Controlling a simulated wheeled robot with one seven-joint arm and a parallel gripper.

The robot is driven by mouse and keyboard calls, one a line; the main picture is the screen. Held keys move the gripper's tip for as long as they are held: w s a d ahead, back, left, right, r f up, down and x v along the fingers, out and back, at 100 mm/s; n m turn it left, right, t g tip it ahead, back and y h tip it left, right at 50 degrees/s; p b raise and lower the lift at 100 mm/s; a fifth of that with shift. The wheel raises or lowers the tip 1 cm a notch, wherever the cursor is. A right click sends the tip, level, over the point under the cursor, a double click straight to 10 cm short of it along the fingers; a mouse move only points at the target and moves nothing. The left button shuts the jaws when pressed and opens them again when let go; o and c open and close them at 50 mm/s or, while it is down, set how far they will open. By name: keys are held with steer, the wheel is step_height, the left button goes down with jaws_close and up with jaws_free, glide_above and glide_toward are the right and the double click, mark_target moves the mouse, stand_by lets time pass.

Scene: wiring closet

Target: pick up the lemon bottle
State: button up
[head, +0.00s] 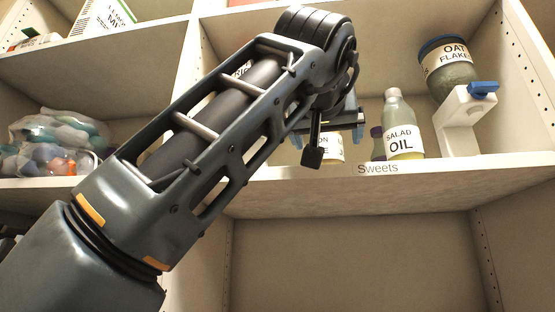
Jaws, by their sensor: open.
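A container with a white label (332,150), its visible letters ending in "ON" and "E", stands on the middle shelf behind my gripper; it may be the lemon bottle. Its top and left side are hidden by my arm and gripper. My gripper (328,137) is open, with blue fingertips showing on either side of that label. It is in front of the container as seen from here; I cannot tell how far apart they are in depth.
A salad oil bottle (402,125) stands to the right, with a small purple bottle (378,143) beside it. A white dispenser (463,120) and an oat flakes jar (447,68) stand farther right. A bag of colourful items (58,143) lies left. The shelf edge reads "Sweets" (378,169).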

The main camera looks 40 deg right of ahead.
steer(key=p+x, duration=0.1)
steer(key=x, duration=0.5)
steer(key=shift+w+a+r+p, duration=0.15)
steer(key=shift+w+r+p, duration=0.05)
steer(key=shift+p, duration=0.2)
steer(key=c, duration=1.3)
